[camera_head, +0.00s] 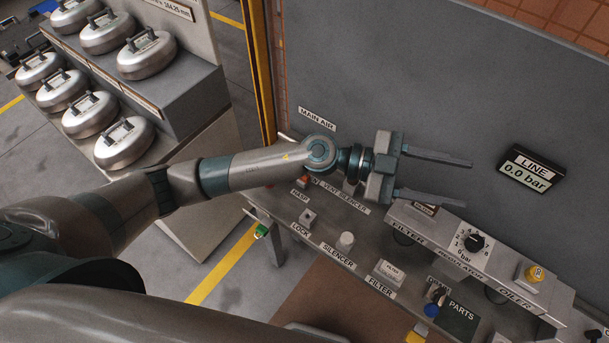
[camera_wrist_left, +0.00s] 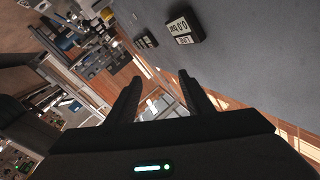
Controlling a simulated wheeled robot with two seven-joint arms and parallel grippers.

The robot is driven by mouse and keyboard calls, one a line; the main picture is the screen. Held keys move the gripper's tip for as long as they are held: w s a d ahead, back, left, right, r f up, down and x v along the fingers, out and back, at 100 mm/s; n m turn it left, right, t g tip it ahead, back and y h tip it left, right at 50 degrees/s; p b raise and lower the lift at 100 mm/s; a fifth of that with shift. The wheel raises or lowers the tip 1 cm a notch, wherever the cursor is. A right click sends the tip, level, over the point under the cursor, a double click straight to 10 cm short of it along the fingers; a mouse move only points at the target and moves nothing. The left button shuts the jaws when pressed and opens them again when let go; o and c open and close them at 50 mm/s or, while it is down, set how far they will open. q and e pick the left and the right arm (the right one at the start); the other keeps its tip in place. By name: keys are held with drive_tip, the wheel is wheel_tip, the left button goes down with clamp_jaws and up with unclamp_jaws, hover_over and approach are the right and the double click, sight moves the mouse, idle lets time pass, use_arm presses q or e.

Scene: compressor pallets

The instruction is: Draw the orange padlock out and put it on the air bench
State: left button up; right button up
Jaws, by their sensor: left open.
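My left gripper (camera_head: 467,182) is open and empty, its two fingers pointing right above the back of the grey air bench (camera_head: 372,228). Its open fingers also show in the left wrist view (camera_wrist_left: 160,77), with nothing between them. A small orange-red piece (camera_head: 303,181) shows just below my left forearm, near the HASP and VENT SILENCER labels. It may be the orange padlock, but my arm partly covers that area and I cannot tell. The gripper is well to the right of it. My right gripper is not in view.
On the bench are a grey square piece by LOCK (camera_head: 308,217), a white silencer (camera_head: 346,241), a filter block (camera_head: 388,271) and a regulator with a black knob (camera_head: 474,242). A grey panel with a LINE display (camera_head: 530,168) stands behind. Round silver canisters (camera_head: 124,143) sit on racks at left.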

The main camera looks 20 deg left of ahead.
use_arm(q)
drive_tip(key=w+a+f+m+g+y, duration=0.2)
drive_tip(key=a+f+g+y, duration=0.1)
drive_tip(key=a+f+y, duration=1)
drive_tip(key=w+a+f+n+t+y, duration=0.1)
drive_tip(key=w+a+y, duration=0.1)
drive_tip(key=a, duration=0.3)
drive_tip(key=w+a+f+n+y, duration=0.1)
drive_tip(key=w+a, duration=0.3)
drive_tip(key=a, duration=0.2)
drive_tip(key=w+a+f+n+t+y, duration=0.1)
drive_tip(key=w+a+y, duration=0.1)
drive_tip(key=a, duration=0.4)
drive_tip(key=shift+w+a+f+t+y, duration=0.2)
drive_tip(key=shift+w+f+t+y, duration=0.1)
drive_tip(key=shift+w+f, duration=0.15)
drive_tip(key=shift+f, duration=0.1)
drive_tip(key=shift+f, duration=0.15)
drive_tip(key=shift+f+b, duration=0.35)
drive_tip(key=shift+f, duration=0.25)
drive_tip(key=shift+f+b, duration=2.4)
drive_tip(key=shift+f, duration=1.2)
